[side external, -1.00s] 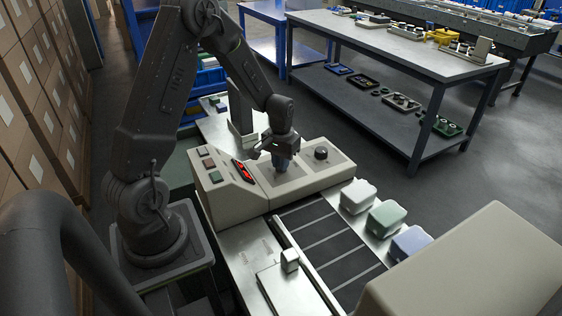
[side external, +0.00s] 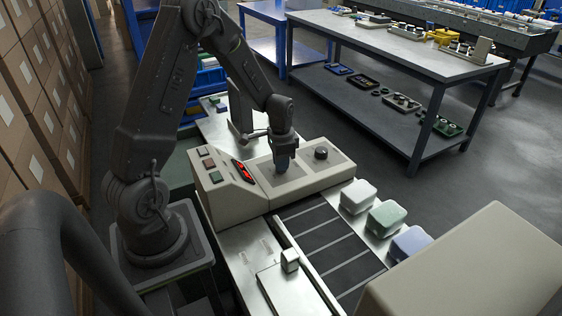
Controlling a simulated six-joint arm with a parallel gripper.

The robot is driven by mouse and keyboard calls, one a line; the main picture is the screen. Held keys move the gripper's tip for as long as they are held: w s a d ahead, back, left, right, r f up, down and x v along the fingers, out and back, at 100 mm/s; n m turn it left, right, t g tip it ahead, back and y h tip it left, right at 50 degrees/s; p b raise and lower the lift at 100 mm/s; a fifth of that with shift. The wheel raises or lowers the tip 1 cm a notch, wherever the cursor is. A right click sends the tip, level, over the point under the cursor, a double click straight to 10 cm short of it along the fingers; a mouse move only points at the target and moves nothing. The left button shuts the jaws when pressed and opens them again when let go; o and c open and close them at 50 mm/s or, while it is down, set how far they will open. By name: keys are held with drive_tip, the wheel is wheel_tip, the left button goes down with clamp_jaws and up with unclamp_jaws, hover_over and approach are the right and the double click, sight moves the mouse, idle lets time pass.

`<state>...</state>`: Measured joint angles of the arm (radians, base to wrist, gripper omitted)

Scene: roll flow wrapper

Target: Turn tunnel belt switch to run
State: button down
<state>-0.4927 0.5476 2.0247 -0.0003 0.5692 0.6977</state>
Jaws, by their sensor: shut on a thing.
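My gripper (side external: 283,165) points straight down over the left plate and is shut on the switch knob there. The fingers hide most of that knob, so its pointer and setting cannot be read. The other black knob (side external: 321,153) stands free on the right plate, to the right of my gripper. Which label belongs to which knob is too small to read.
The dark slatted belt (side external: 325,238) runs in front of the panel. White (side external: 358,196), green (side external: 386,217) and blue (side external: 411,242) blocks stand along its right side.

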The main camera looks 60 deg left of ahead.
drive_tip(key=shift+m, duration=1.7)
drive_tip(key=c, duration=1.1)
unclamp_jaws()
drive_tip(key=shift+c, duration=0.2)
drive_tip(key=shift+r, duration=0.1)
wheel_tip(320, 180, up, 14)
